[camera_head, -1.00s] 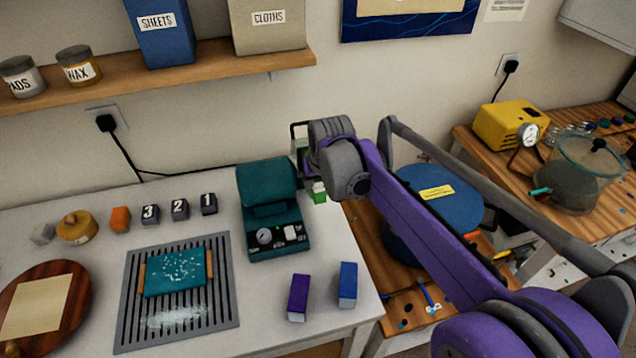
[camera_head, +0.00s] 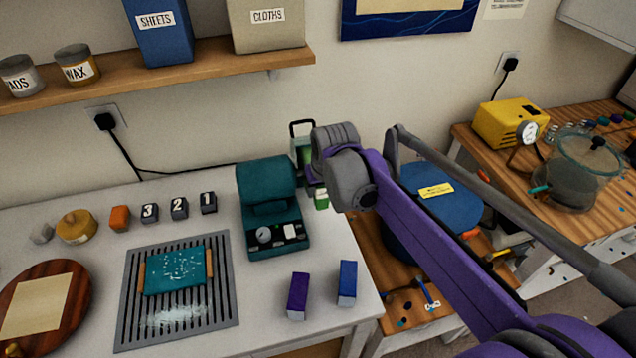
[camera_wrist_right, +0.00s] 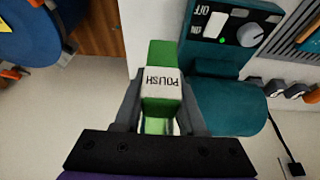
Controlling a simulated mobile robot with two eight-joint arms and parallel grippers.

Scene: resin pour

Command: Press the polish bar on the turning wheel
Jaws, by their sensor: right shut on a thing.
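My right gripper (camera_wrist_right: 160,112) is shut on the green polish bar (camera_wrist_right: 158,50), which has a white POLISH label. The bar's end sticks out past the fingers. In the head view the bar (camera_head: 321,200) shows small, just right of the teal machine (camera_head: 266,185), with a gap of white table seen between them. The machine's teal hood also shows in the wrist view (camera_wrist_right: 225,105), beside the right finger, with an ON/OFF switch and a knob. I cannot make out the wheel; the hood may hide it. My left gripper is in neither view.
A purple block (camera_head: 298,296) and a blue block (camera_head: 347,284) stand at the table's front right. A grey rack (camera_head: 215,305) with a teal piece lies left. A blue drum (camera_head: 455,205) is to the right.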

